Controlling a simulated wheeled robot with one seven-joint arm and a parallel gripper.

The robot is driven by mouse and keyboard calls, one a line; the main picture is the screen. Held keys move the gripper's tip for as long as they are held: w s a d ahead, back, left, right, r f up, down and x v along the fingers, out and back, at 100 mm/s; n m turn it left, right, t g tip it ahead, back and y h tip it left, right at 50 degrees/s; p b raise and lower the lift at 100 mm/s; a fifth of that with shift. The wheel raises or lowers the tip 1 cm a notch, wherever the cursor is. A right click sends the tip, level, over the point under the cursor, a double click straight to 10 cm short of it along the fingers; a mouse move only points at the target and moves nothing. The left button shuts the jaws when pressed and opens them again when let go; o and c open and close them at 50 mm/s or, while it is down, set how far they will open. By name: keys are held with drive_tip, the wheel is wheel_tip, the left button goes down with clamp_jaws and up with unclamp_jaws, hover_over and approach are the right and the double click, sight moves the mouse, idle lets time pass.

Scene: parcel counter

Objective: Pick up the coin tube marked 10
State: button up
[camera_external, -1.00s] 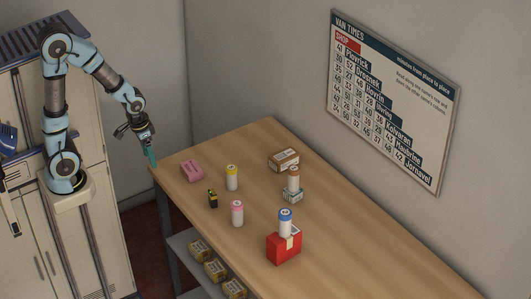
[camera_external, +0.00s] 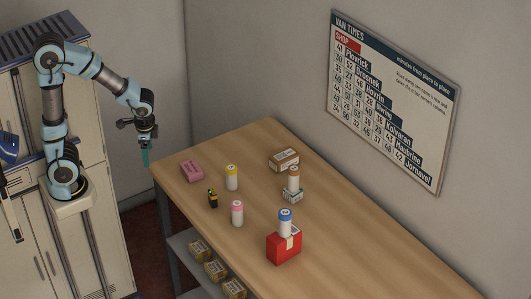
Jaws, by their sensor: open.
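Several white coin tubes with coloured caps stand upright on the counter. One has a yellow cap (camera_external: 232,178), and one has a pink cap (camera_external: 237,214). A brown-capped tube (camera_external: 294,180) stands on a small pale box (camera_external: 292,196). The marks on the caps are too small to read, so I cannot tell which tube is marked 10. My gripper (camera_external: 146,160) hangs pointing down near the counter's left corner, apart from all the tubes. It is open and empty.
A pink block (camera_external: 192,170), a black and yellow item (camera_external: 213,199) and a brown box (camera_external: 284,160) also lie on the wooden counter (camera_external: 350,250). Several parcels (camera_external: 215,270) sit on the shelf below. A van times board (camera_external: 390,100) hangs on the wall. The right of the counter is clear.

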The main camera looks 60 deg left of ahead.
drive_tip(key=w+d+f+m+t+y+b, duration=0.3)
drive_tip(key=w+d+m+t+y+b, duration=0.35)
drive_tip(key=m, duration=0.75)
drive_tip(key=w+d+r+m+t+h+b, duration=0.1)
drive_tip(key=d+r+m+t+h+b, duration=0.2)
drive_tip(key=d+m+t, duration=0.55)
drive_tip(key=w+d+r+m+t+h+b, duration=0.25)
drive_tip(key=d+m, duration=0.25)
drive_tip(key=d, duration=0.8)
drive_tip(key=shift+n+g, duration=0.35)
drive_tip(key=f, duration=1.4)
drive_tip(key=shift+s+f, duration=0.1)
drive_tip(key=shift+s, duration=0.3)
drive_tip(key=shift+w+f, duration=0.15)
drive_tip(key=shift+f, duration=0.05)
drive_tip(key=p, duration=0.1)
hover_over(232, 225)
drive_tip(key=shift+d, duration=0.1)
drive_tip(key=w, duration=0.1)
drive_tip(key=w+p, duration=0.1)
drive_tip(key=w, duration=0.1)
drive_tip(key=w+p, duration=0.1)
drive_tip(key=shift+w+f, duration=0.25)
drive_tip(key=shift+w, duration=0.15)
